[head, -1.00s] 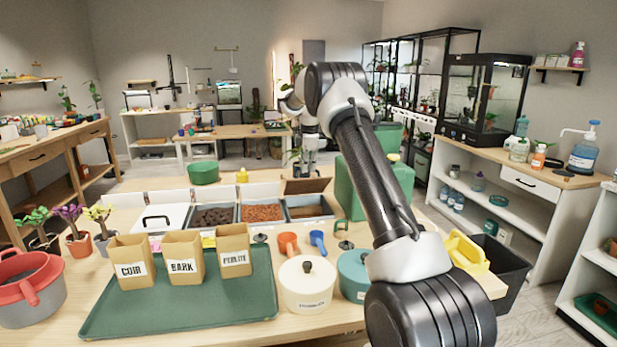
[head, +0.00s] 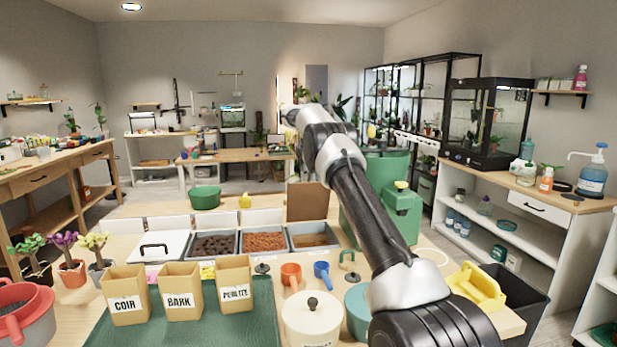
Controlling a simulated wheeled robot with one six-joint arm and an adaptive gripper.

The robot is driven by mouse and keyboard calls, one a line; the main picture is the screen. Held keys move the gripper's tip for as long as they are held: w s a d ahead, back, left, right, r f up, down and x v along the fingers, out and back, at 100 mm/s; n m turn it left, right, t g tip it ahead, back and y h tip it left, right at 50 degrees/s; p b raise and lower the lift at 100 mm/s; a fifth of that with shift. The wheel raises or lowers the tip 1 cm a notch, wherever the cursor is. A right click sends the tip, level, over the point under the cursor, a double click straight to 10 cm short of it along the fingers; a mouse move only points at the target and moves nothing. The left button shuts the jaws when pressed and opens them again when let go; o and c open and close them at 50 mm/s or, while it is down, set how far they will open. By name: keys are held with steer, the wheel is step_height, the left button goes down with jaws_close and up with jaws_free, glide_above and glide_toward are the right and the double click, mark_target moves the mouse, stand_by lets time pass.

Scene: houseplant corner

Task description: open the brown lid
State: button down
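The brown lid (head: 307,202) stands raised, close to upright, at the back edge of the rightmost bin (head: 314,241). That bin is open at the top and brown material shows inside. My arm crosses the right half of the head view, reaching up and away; its far end is above and behind the brown lid. My gripper cannot be made out, so its fingers and any contact with the lid are hidden.
Bins of dark and reddish material stand left of it, beside a white lid (head: 158,246) with a black handle. In front are an orange scoop (head: 291,275), a blue scoop (head: 322,274), a cream pot (head: 311,318) and paper bags. A green can (head: 402,213) stands close right.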

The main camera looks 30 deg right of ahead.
step_height(320, 180, down, 2)
steer(key=shift+s+a+f, duration=0.1)
steer(key=shift+s+f, duration=0.05)
steer(key=c, duration=1.7)
jaws_free()
steer(key=shift+o, duration=1)
steer(key=shift+w+f, duration=0.25)
steer(key=shift+f, duration=0.05)
steer(key=shift+r, duration=0.65)
steer(key=v, duration=0.7)
